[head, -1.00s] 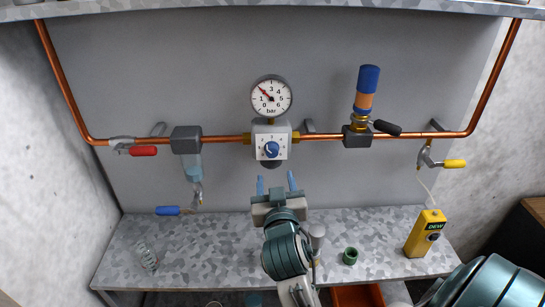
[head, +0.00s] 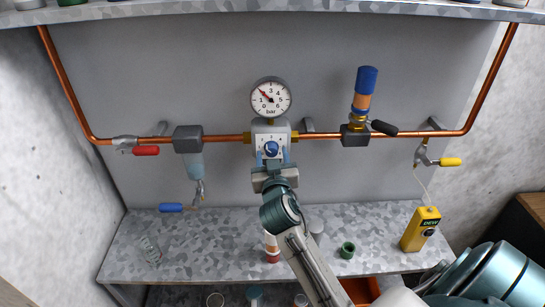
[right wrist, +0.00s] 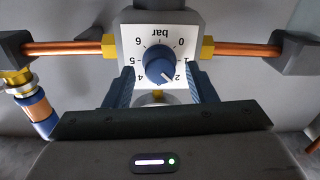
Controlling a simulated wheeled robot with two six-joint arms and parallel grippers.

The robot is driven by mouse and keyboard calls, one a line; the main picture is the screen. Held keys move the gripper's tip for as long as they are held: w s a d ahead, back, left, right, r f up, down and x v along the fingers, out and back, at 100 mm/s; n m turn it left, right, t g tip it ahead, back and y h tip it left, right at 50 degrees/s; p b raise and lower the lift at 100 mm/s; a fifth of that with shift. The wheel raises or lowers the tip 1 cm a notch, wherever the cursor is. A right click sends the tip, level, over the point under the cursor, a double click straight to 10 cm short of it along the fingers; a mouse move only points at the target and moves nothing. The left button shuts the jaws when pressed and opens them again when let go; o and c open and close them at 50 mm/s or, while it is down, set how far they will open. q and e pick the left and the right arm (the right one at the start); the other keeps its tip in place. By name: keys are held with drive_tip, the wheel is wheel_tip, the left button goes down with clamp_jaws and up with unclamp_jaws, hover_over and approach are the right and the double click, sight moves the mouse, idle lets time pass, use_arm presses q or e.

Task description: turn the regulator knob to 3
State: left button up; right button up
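The blue regulator knob (head: 271,148) sits on the white dial plate of the regulator (head: 283,130) on the copper pipe. In the right wrist view the knob (right wrist: 159,68) shows upside down, its white mark pointing to about 2. The round gauge (head: 271,97) above has its needle toward the upper left, near 2. My right gripper (head: 272,165) is just below the knob in the head view. In the right wrist view its two blue fingers stand apart on either side of the knob, with gaps visible. The 3 is hidden or unclear. My left gripper is not in view.
A red-handled valve (head: 145,150) and a blue-handled drain (head: 172,207) are left. A blue-orange cylinder (head: 364,92) with a black lever and a yellow-handled valve (head: 449,162) are right. The shelf below holds a yellow DEW meter (head: 421,229), a green ring (head: 347,250) and a clear glass (head: 150,250).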

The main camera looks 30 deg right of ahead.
drive_tip(key=c, duration=0.8)
drive_tip(key=shift+f+m+b, duration=0.2)
drive_tip(key=shift+m+b, duration=0.2)
drive_tip(key=shift+b, duration=0.3)
drive_tip(key=shift+c, duration=0.2)
drive_tip(key=m+b, duration=0.4)
drive_tip(key=b, duration=0.2)
drive_tip(key=shift+f, duration=0.15)
drive_tip(key=m+b, duration=0.2)
drive_tip(key=m, duration=0.1)
drive_tip(key=shift+b, duration=0.35)
drive_tip(key=shift+r+m+b, duration=0.2)
drive_tip(key=shift+m+b, duration=0.3)
drive_tip(key=shift+m, duration=0.1)
drive_tip(key=o, duration=1)
drive_tip(key=shift+c, duration=0.2)
